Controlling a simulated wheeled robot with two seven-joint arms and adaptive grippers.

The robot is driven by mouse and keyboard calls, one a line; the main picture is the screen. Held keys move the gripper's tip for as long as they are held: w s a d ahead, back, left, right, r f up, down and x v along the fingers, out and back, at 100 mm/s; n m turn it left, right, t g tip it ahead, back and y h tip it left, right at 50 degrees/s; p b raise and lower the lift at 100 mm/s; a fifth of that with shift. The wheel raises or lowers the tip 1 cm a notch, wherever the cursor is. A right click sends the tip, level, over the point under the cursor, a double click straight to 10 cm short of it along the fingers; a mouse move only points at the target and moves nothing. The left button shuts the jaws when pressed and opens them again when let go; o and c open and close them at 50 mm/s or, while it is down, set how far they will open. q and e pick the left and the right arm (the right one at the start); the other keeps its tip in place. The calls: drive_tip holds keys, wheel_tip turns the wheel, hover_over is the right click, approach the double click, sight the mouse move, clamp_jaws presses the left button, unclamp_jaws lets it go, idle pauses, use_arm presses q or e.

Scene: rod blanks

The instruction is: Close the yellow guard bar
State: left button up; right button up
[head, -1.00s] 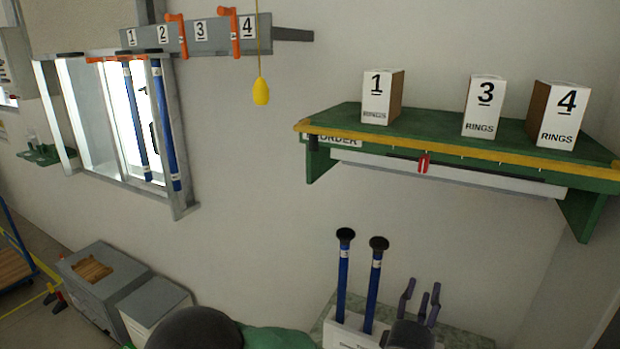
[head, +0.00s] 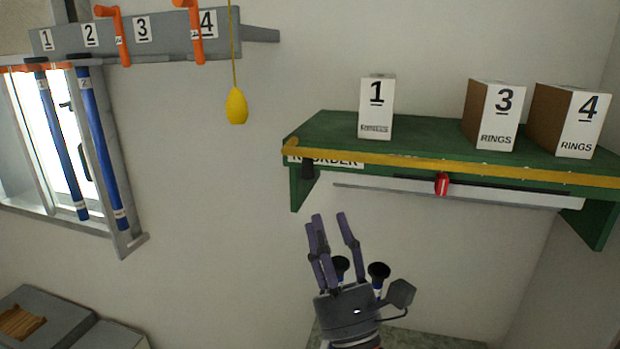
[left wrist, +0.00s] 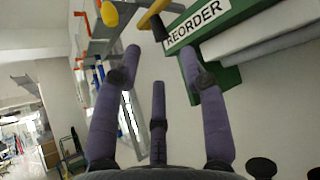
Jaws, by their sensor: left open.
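The yellow guard bar (head: 450,165) runs along the front edge of the green shelf (head: 420,132), from its left end to the right side of the head view. A dark block (head: 307,168) hangs just under its left end. In the left wrist view the end of the yellow bar (left wrist: 152,15) shows at the top, beside the REORDER label. My left gripper (head: 331,220) is below the shelf's left end, fingers up, open and empty, apart from the bar. Its purple fingers (left wrist: 160,62) also show spread in the left wrist view. My right gripper is not in view.
Boxes marked 1 (head: 376,105), 3 (head: 492,113) and 4 (head: 568,120) stand on the shelf. A red slider (head: 441,184) sits on a white rail below. Black-topped rods (head: 379,272) stand behind my gripper. A yellow pull (head: 237,106) hangs at left.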

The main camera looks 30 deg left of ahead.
sight(310, 177)
use_arm(q)
drive_tip(key=p+x, duration=0.1)
drive_tip(key=x, duration=0.7)
drive_tip(key=shift+a, duration=0.15)
drive_tip(key=shift+s, duration=0.1)
clamp_jaws()
